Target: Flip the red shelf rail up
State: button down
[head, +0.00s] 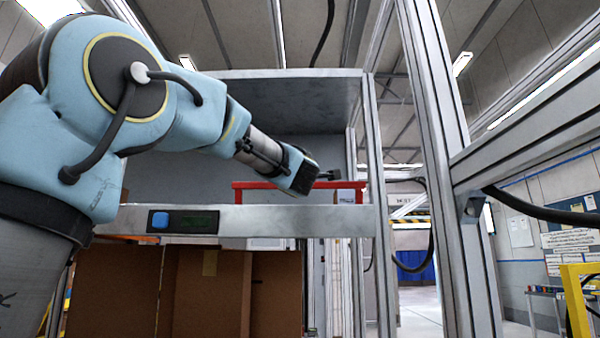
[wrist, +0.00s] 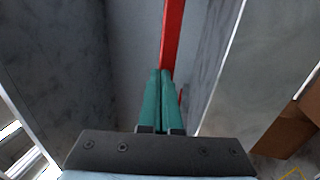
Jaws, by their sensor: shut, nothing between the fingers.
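The red shelf rail (head: 345,186) runs level along the front of the grey shelf, just above its metal front edge, in the head view. In the wrist view the red rail (wrist: 173,35) runs away from the fingertips toward the top. My gripper (head: 332,174) is at the rail's right part in the head view, in front of or just above it. Its two green fingers (wrist: 162,72) are shut together with nothing between them. The fingertips overlap the rail's near end in the wrist view; I cannot tell whether they touch it. My wrist hides the rail's middle.
The metal shelf front (head: 270,221) carries a blue button (head: 160,220). Cardboard boxes (head: 205,290) stand below it. Upright metal frame posts (head: 440,150) stand close on the right. The shelf space above the rail looks empty.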

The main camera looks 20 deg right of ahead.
jog(key=shift+w+d+r+p, duration=0.1)
jog(key=shift+w+r+p, duration=0.3)
jog(key=shift+p, duration=0.2)
jog(key=shift+w, duration=0.1)
dwell(0.4)
